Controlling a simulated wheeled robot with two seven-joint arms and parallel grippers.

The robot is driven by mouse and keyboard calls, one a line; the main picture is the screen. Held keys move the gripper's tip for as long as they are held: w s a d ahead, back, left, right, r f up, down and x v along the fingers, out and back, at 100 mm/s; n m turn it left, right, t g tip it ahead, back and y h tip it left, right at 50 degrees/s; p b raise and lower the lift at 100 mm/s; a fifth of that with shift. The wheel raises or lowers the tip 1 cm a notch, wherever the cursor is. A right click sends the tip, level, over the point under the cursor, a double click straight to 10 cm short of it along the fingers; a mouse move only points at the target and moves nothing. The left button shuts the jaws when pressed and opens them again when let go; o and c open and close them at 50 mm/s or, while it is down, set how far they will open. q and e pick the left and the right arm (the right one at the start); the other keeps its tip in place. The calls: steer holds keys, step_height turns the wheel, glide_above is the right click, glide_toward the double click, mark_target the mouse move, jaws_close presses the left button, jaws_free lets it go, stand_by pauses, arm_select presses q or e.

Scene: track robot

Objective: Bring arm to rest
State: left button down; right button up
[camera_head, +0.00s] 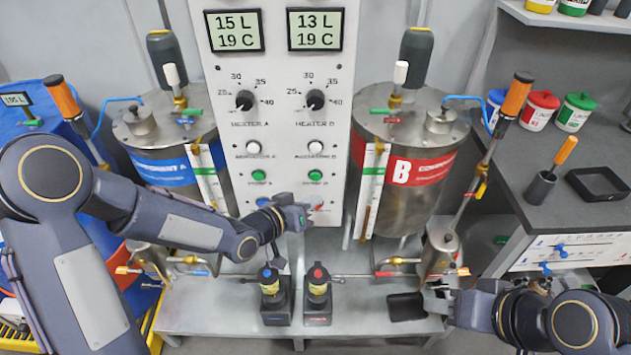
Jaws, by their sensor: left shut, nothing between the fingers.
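My left arm (170,222) reaches in from the left across the front of the blue-banded tank. Its gripper (296,214) is shut and empty, just in front of the lower part of the white control panel (280,130), near the buttons. I cannot tell whether it touches the panel. My right arm (540,318) comes in from the lower right. Its gripper (438,300) is low over the right end of the grey bench, beside a dark flat piece (405,306). Its fingers are too small and unclear to tell whether they are open or hold that piece.
Tank A (165,150) and tank B (410,170) flank the panel. Two small bottles, blue-capped (270,285) and red-capped (318,285), stand in dark holders on the bench (225,315). Pipes and valves run behind them. A side counter (535,190) holds paint cans and a black tray (598,184).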

arm_select(q)
steer(key=shift+s, duration=0.4)
steer(key=s+a+r+n+g+y, duration=0.1)
steer(key=s+a+r+y, duration=0.25)
steer(key=a, duration=0.45)
steer(key=s+a+r+n+g+y, duration=0.1)
steer(key=s+a+r+y, duration=0.2)
steer(key=a, duration=0.5)
steer(key=s+a+n+g, duration=0.1)
steer(key=s, duration=0.9)
steer(key=s+a+n+g, duration=0.2)
steer(key=s, duration=0.8)
steer(key=shift+s+a, duration=0.2)
steer(key=shift+a, duration=0.1)
